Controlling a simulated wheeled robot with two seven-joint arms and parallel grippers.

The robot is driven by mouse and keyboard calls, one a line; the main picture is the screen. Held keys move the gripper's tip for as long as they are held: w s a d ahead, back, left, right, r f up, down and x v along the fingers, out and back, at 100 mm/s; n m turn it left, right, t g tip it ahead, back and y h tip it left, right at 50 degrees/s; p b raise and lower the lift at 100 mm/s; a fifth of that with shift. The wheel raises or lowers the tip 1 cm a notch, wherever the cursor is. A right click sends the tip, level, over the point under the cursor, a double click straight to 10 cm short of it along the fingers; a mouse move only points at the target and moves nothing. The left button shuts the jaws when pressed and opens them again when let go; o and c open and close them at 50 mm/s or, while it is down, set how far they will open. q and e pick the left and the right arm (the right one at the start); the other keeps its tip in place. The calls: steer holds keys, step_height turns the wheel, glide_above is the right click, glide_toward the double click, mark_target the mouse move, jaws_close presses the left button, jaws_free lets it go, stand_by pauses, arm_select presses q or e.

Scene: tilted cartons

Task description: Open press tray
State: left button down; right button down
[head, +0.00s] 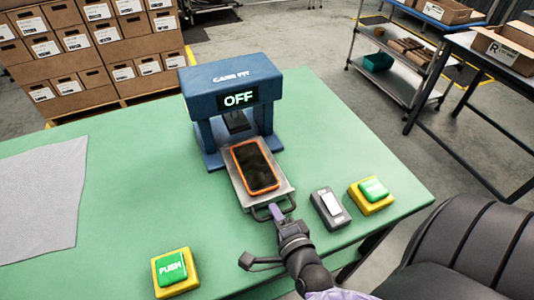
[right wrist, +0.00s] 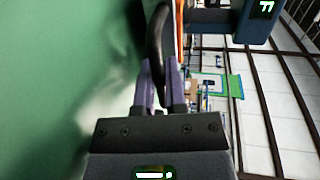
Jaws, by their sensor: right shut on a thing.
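The blue press (head: 235,85) reads OFF on its display and stands on the green table. Its metal tray (head: 239,190) sticks out of the front toward me. A phone in an orange case (head: 255,167) lies on the tray, screen up. My right gripper (head: 277,212) is shut on the dark tray handle (head: 258,213) at the tray's front. In the right wrist view the purple fingers (right wrist: 160,85) close around the black handle (right wrist: 156,40), with an orange edge of the phone case beside it. My left gripper is not in view.
A grey switch box (head: 330,208) and a yellow box with a green button (head: 371,195) are right of the tray. A green PUSH button (head: 174,270) is at front left. A grey cloth (head: 40,205) lies at left. A dark chair (head: 460,250) stands at right.

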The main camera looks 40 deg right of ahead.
steer(key=shift+s+a, duration=0.1)
steer(key=shift+s, duration=0.3)
steer(key=c, duration=0.7)
jaws_free()
steer(key=shift+c, duration=0.2)
steer(key=p+v, duration=0.1)
steer(key=v, duration=0.9)
steer(key=shift+p, duration=0.3)
